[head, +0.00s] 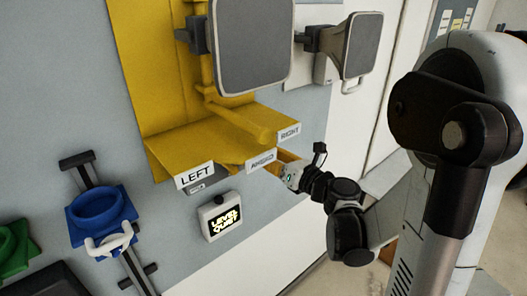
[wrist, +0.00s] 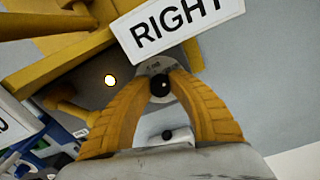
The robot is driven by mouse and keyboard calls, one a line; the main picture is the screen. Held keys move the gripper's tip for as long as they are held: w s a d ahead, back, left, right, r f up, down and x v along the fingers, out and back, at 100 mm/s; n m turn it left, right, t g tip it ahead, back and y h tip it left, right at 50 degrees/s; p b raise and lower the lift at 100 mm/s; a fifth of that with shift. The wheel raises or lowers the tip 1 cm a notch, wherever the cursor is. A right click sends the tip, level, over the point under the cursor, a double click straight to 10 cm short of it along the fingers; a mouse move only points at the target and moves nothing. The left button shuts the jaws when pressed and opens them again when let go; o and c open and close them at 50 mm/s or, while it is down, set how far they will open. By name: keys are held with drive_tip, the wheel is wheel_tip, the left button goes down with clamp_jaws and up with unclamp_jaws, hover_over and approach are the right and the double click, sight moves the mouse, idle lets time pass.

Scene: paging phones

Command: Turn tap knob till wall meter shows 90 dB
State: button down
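The wall meter (head: 220,217) hangs below the yellow shelf in the head view. In the wrist view, a round grey piece with a black centre, apparently the tap knob (wrist: 160,87), sits just below the RIGHT sign (wrist: 178,24). My gripper (wrist: 163,80) has its two curved tan fingers drawn in, with tips on either side of the black centre, seemingly touching it. The fingers cover parts of the grey rim. In the head view my gripper (head: 288,172) is under the shelf's right end, its fingertips mostly hidden.
The yellow shelf (head: 205,147) carries a LEFT sign (head: 195,175) and a hard-to-read middle sign (head: 262,160). Grey horns (head: 250,45) project above it. A blue cup-shaped holder (head: 100,215) with a white handle is at left. In the wrist view, a yellow peg (wrist: 68,108) stands left of my fingers.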

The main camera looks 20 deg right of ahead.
drive_tip(key=shift+n+b, duration=0.3)
drive_tip(key=shift+n, duration=0.1)
drive_tip(key=n+b, duration=0.2)
drive_tip(key=n, duration=0.2)
drive_tip(key=shift+n+b, duration=0.3)
drive_tip(key=shift+b, duration=0.05)
drive_tip(key=n+b, duration=0.2)
drive_tip(key=n, duration=0.3)
drive_tip(key=shift+a+n, duration=0.1)
drive_tip(key=shift+n, duration=0.6)
drive_tip(key=c, duration=1.2)
unclamp_jaws()
